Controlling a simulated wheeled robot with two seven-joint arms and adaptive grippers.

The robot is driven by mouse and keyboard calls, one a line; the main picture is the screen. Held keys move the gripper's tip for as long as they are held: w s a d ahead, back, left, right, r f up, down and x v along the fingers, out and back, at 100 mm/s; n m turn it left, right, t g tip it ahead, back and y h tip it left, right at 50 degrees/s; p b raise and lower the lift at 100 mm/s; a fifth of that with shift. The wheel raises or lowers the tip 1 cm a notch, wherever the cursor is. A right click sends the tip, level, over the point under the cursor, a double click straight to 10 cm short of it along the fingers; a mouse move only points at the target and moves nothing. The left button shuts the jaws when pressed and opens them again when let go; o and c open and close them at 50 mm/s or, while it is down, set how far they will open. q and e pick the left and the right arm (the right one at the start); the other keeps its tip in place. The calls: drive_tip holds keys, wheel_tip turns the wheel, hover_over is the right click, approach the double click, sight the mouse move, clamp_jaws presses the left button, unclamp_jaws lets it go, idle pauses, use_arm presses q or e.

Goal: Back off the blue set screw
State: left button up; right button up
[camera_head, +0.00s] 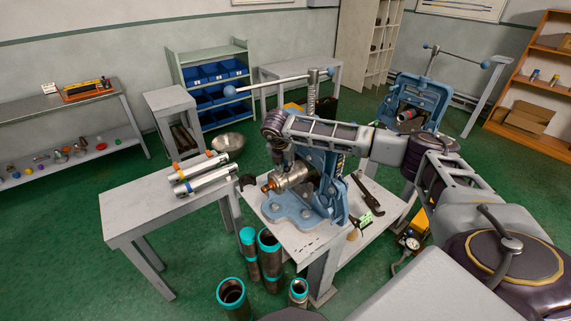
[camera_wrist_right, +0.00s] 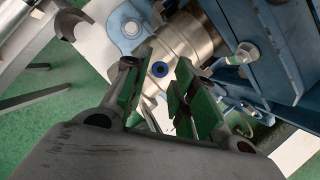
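The blue set screw (camera_wrist_right: 159,69) shows as a blue ring with a dark centre on the side of a metallic pipe fitting (camera_wrist_right: 188,40). In the head view the fitting (camera_head: 292,177), with a copper-coloured end, sits in the near blue pipe vise (camera_head: 327,192); I cannot make out the screw there. My right gripper (camera_head: 281,158) hangs just above the fitting. In the right wrist view the right gripper (camera_wrist_right: 157,72) is open, with green-padded fingers either side of the screw in the picture and nothing held. Contact with the screw is not visible. My left gripper is not in view.
The vise's long handle (camera_head: 280,82) with blue balls rises behind my right wrist. A wrench (camera_head: 367,195) lies on the vise table (camera_head: 290,233). Pipes (camera_head: 200,178) lie on the left bench (camera_head: 150,205). Teal-ended pipes (camera_head: 268,250) stand on the floor in front.

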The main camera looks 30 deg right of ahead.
drive_tip(key=shift+w+d+f, duration=0.1)
drive_tip(key=shift+d+f, duration=0.1)
drive_tip(key=shift+f, duration=0.4)
clamp_jaws()
